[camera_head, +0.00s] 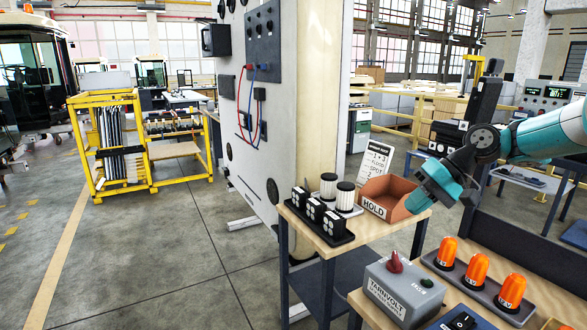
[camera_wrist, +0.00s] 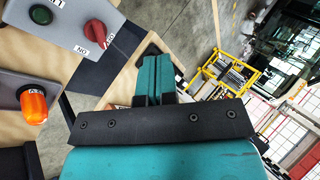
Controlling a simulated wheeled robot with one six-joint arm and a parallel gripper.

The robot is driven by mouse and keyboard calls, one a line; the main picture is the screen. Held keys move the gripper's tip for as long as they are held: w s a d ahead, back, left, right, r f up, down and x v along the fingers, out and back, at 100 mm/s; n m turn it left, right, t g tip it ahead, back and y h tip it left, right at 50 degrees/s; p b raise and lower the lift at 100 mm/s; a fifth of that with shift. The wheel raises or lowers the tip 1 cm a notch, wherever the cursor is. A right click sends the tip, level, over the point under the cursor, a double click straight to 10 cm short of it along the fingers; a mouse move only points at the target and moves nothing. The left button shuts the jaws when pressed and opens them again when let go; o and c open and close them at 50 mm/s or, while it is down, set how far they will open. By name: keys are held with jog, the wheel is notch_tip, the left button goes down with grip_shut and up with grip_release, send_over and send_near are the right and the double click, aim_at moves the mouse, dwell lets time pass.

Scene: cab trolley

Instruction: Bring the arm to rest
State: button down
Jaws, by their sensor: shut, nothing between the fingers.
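My arm (camera_head: 550,130) reaches in from the right in the head view, teal with dark joints, bent downward at the wrist. My gripper (camera_head: 424,198) points down and left at the right side of the orange-brown HOLD bin (camera_head: 375,207). It overlaps the bin's right edge in the picture; I cannot tell whether it touches. In the wrist view the two teal fingers of my gripper (camera_wrist: 153,62) are together with nothing between them.
A small wooden-topped trolley (camera_head: 345,246) carries black lamp blocks (camera_head: 318,216), white-and-black cylinders (camera_head: 345,195) and a card (camera_head: 374,160). In front are a TARMVOLT box (camera_head: 397,290) with a red knob and several orange beacons (camera_head: 476,269). A white panel (camera_head: 265,110) stands behind; floor at left is clear.

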jog(key=s+a+r+n+h, duration=0.1)
jog(key=s+a+r+n, duration=0.1)
jog(key=s+a+r, duration=0.45)
jog(key=s+a+f+n+h, duration=0.1)
jog(key=s+a, duration=0.2)
jog(key=s, duration=0.7)
jog(key=s+a+n+h, duration=0.1)
jog(key=s+a, duration=0.3)
jog(key=s, duration=0.7)
jog(key=shift+f+n+g, duration=0.35)
jog(key=shift+n+g, duration=0.05)
jog(key=shift+n, duration=0.3)
jog(key=c, duration=1.5)
grip_release()
jog(key=shift+n+h, duration=0.5)
jog(key=s, duration=0.2)
jog(key=s+f, duration=0.1)
jog(key=s, duration=0.1)
jog(key=s+d+f, duration=0.1)
jog(key=s, duration=0.1)
jog(key=shift+s+d, duration=0.1)
jog(key=shift+s, duration=0.05)
jog(key=shift+c, duration=0.2)
jog(key=o, duration=0.4)
jog(key=shift+s+f, duration=0.1)
jog(key=shift+s, duration=0.05)
jog(key=shift+d, duration=0.1)
